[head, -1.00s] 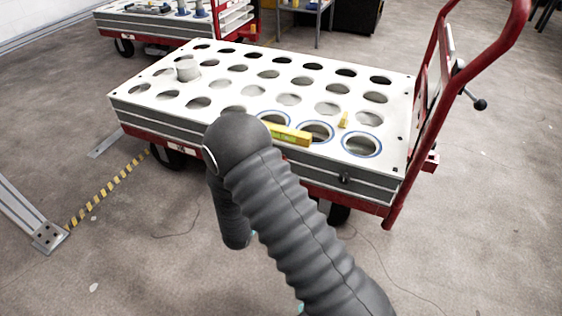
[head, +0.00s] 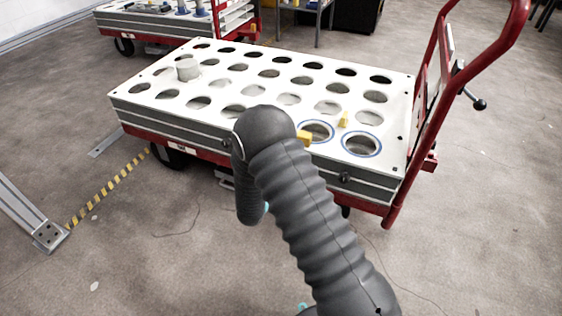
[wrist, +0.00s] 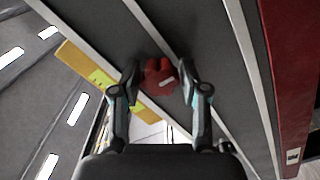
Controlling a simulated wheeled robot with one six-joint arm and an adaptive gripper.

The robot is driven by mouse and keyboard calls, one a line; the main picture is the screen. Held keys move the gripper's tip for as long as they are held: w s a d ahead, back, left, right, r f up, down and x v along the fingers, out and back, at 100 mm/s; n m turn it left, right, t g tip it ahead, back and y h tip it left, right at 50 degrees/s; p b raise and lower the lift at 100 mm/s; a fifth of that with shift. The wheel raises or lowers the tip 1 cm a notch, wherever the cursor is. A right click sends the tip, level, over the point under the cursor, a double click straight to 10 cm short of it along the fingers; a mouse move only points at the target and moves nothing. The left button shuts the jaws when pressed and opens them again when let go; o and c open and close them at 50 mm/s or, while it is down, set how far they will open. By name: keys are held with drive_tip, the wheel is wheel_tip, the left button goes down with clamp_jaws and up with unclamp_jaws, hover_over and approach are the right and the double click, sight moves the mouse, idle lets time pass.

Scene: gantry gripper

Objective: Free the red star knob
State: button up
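The red star knob (wrist: 160,76) shows in the wrist view against the dark grey side panel (wrist: 105,28) of the cart, with a small white mark on it. My gripper (wrist: 160,82) has its two fingers apart, one on each side of the knob. A narrow gap seems to show on each side; I cannot tell whether either finger touches it. In the head view my own arm hides the gripper and the knob.
A red handle (head: 455,75) rises at right.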

drive_tip(key=c, duration=0.5)
